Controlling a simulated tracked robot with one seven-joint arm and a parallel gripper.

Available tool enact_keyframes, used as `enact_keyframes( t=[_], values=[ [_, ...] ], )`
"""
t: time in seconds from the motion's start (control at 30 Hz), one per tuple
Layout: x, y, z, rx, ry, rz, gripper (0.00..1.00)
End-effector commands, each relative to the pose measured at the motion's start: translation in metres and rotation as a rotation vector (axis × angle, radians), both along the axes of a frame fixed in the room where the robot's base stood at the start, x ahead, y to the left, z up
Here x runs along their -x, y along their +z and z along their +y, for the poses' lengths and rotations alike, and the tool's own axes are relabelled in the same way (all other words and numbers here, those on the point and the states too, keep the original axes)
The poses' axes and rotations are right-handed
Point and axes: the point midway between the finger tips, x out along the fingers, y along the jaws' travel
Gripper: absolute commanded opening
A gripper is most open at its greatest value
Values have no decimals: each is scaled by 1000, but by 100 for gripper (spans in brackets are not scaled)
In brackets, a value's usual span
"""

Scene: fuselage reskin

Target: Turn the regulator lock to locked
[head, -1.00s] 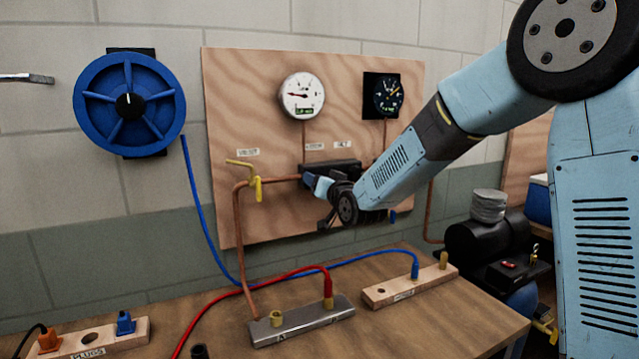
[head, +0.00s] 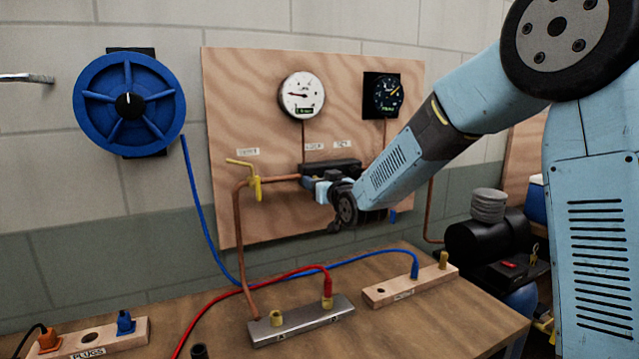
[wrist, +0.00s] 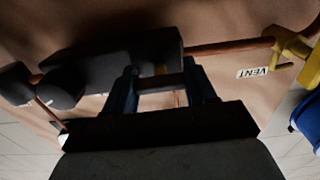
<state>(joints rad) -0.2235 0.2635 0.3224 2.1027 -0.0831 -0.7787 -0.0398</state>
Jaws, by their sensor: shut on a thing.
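The regulator (head: 345,166) is a dark block on the copper pipe of the wooden panel, and my wrist partly covers it in the head view. In the wrist view the regulator (wrist: 120,62) is a dark body just beyond my fingers. My gripper (wrist: 163,84) is at it, with a finger on each side of a small part at its edge. I take this part to be the regulator lock; it is shadowed and mostly hidden. My gripper is shut on it. The lock's position cannot be read.
A yellow vent valve (head: 257,188) is left of the regulator, also in the wrist view (wrist: 292,45). Two gauges (head: 302,95) (head: 387,95) are above. Hoses and fitting blocks (head: 300,322) lie on the bench below.

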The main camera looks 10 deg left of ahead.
Motion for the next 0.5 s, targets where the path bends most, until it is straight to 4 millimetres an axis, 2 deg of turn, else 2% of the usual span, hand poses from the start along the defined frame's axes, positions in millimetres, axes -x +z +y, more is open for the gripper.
enact_keyframes(
  t=[0.17, 0.2, 0.43, 0.5],
  values=[
    [0, -3, -1, 3, -1, 6, 25],
    [0, -3, -1, 3, -1, 6, 59],
    [0, -1, 0, 1, 0, 3, 81],
    [0, -1, 0, 0, 0, 2, 81]
  ],
)
